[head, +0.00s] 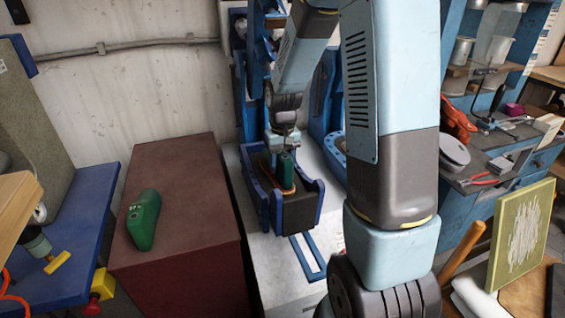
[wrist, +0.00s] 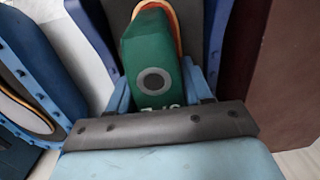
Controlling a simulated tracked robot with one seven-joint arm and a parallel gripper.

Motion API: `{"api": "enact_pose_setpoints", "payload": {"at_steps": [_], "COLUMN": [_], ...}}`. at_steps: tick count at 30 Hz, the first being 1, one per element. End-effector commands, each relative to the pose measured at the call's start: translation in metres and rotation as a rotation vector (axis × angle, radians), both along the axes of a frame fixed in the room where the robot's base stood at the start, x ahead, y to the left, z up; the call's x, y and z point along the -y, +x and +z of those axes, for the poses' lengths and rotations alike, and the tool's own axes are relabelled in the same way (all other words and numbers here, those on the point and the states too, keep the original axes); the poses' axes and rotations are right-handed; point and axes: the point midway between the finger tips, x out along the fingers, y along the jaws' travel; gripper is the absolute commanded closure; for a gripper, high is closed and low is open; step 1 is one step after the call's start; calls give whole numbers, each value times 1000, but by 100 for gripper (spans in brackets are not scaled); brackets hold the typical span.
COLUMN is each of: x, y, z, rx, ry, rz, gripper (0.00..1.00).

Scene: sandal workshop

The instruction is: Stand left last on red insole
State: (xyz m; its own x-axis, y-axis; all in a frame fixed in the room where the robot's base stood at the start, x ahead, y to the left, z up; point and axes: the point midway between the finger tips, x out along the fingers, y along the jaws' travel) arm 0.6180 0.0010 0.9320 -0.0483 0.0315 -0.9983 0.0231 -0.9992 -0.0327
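A green last (head: 286,172) stands in the blue-sided holder (head: 262,205) in the middle of the head view. An insole with an orange-red rim (head: 266,172) shows beside its lower part. My gripper (head: 284,144) is above the holder with the last between its fingers. In the wrist view the green last (wrist: 152,62) sits between the blue fingers, and the orange-red rim (wrist: 176,22) curves around its far end. I cannot tell whether the last's sole touches the insole. Another green last (head: 143,220) lies on the dark red bench at left. The lettering on the held last is partly hidden.
A second blue holder (head: 336,146) stands close on the right; in the wrist view it appears at left (wrist: 58,122) with an orange-rimmed insole. The dark red bench (head: 195,200) is otherwise clear. A cluttered blue tool bench (head: 490,165) is at right.

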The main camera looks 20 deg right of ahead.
Motion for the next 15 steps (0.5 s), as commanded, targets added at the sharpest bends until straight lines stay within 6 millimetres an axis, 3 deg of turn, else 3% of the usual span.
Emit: {"api": "enact_pose_setpoints", "payload": {"at_steps": [8,15], "x": [0,0], "y": [0,0], "z": [0,0], "rx": [0,-1], "ry": [0,0], "rz": [0,0], "gripper": [23,23]}}
